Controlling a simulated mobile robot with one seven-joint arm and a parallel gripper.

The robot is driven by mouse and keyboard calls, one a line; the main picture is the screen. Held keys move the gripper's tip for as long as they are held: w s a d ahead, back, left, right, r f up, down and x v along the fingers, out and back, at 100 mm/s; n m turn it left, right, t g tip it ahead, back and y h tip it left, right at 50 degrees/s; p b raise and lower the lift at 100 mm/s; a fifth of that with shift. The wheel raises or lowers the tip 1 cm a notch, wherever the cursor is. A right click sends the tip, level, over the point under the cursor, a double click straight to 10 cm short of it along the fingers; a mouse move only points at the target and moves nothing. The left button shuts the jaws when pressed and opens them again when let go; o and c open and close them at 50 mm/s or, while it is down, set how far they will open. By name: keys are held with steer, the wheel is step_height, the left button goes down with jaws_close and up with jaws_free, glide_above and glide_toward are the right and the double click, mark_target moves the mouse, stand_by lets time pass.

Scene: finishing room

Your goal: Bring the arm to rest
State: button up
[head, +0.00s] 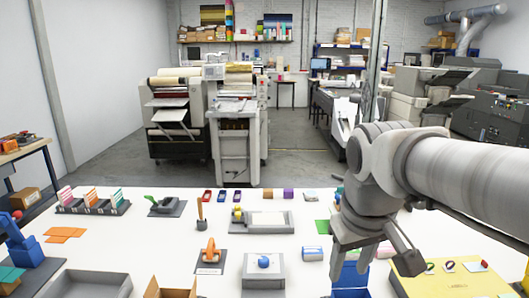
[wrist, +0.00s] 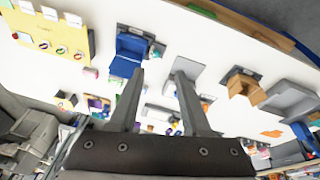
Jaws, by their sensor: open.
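My arm reaches in from the right in the head view, over the white table (head: 225,218). My gripper (head: 374,264) points down above the right part of the table, near a blue box (head: 350,276) that it partly covers. In the wrist view my gripper (wrist: 160,74) has its two fingers well apart. Nothing is held between them; only the white table shows there. The fingertips look clear of the table, but the exact height is hard to tell.
A yellow board (head: 440,284) with small round items lies right of the gripper. A grey block with a blue knob (head: 263,264), an orange-handled tool (head: 210,254) and a grey tray (head: 88,284) stand to the left. Machines (head: 232,125) stand behind the table.

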steer(key=s+f+m+t, duration=0.2)
steer(key=s+f, duration=0.1)
steer(key=s, duration=0.5)
steer(key=shift+d+y, duration=0.2)
steer(key=shift+y, duration=0.1)
